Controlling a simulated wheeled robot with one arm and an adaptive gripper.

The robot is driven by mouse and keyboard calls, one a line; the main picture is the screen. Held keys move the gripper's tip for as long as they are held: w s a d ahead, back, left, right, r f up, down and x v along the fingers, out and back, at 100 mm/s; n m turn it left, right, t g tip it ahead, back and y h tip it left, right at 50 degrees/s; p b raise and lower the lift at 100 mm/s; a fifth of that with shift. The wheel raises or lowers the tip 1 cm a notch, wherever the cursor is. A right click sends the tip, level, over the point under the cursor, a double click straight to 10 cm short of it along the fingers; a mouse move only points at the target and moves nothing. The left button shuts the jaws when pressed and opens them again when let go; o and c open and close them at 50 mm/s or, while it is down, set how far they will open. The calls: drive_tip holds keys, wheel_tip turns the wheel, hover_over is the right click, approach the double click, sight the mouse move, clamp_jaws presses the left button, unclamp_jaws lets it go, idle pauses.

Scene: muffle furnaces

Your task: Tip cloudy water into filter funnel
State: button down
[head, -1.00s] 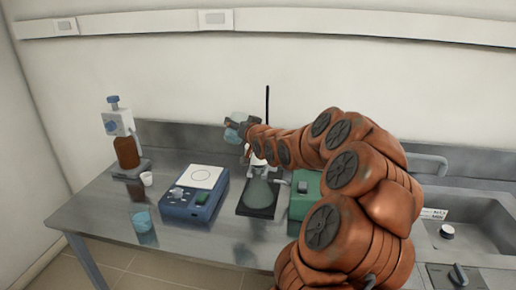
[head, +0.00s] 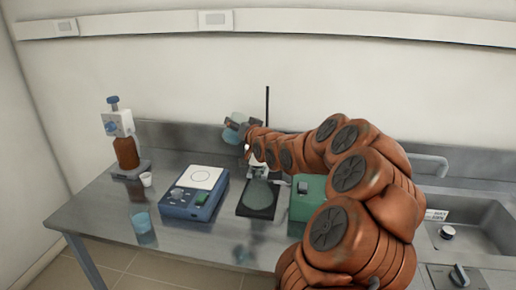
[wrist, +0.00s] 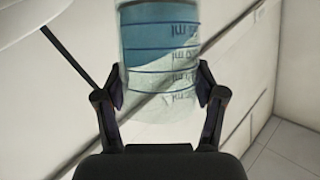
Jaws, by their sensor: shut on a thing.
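My gripper (wrist: 160,100) is shut on a clear beaker (wrist: 160,60) with blue graduation lines, its two fingers on opposite sides. The marks read upside down in the wrist view. A slanting border separates a bluish area from a paler one; I cannot tell whether it is the water's surface. In the head view the pale blue beaker (head: 232,133) is held up near the thin black stand rod (head: 267,103) and looks tilted. The arm hides much of the area below. A white rounded rim (wrist: 45,15), possibly the funnel, shows at the wrist view's upper left.
The dark stand base (head: 257,208) carries a round glassy thing. A blue instrument (head: 195,198) and a green box (head: 306,205) flank it. A brown bottle (head: 127,152), white cup (head: 146,179) and bluish beaker (head: 141,221) stand left. A sink (head: 480,225) lies right.

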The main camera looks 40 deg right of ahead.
drive_tip(key=shift+s+d+f+m+t+h+b, duration=0.15)
drive_tip(key=shift+m+t+b, duration=0.45)
drive_tip(key=shift+b, duration=0.35)
drive_tip(key=shift+a+m+t+h+b, duration=0.15)
drive_tip(key=shift+m+t+b, duration=0.25)
drive_tip(key=shift+m+b, duration=0.45)
idle(2.2)
drive_tip(key=shift+s+d+f+m+t+h+b, duration=0.25)
drive_tip(key=shift+m+b, duration=0.35)
drive_tip(key=shift+b, duration=0.75)
drive_tip(key=shift+d+f+m+t+h+b, duration=0.15)
drive_tip(key=shift+m+t+h+b, duration=0.3)
drive_tip(key=shift+b, duration=0.9)
idle(1.3)
